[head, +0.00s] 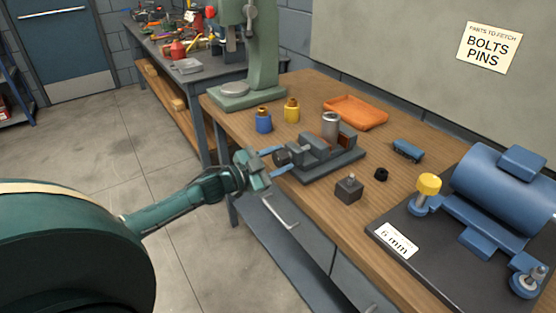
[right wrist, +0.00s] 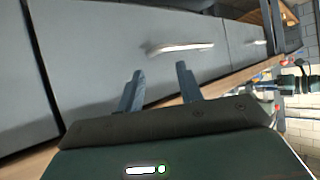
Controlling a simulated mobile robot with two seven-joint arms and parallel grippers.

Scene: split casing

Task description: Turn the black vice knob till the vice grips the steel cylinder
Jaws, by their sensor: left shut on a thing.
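The grey vice (head: 338,164) sits near the front edge of the wooden bench. The steel cylinder (head: 331,124) stands upright at the vice's jaws; I cannot tell whether the jaws press on it. The black vice knob (head: 281,158) is at the vice's left end. My left gripper (head: 279,158) reaches in from the left and is shut on the knob, one blue finger on each side. My right gripper (right wrist: 160,72) shows only in the right wrist view. Its two fingers are apart with nothing between them, in front of grey drawer fronts.
Blue (head: 263,121) and yellow (head: 291,111) bottles and an orange tray (head: 356,112) stand behind the vice. A dark block (head: 348,189) and black ring (head: 381,174) lie in front. A blue motor (head: 506,185) fills the right. A green drill press (head: 263,60) stands at the back left.

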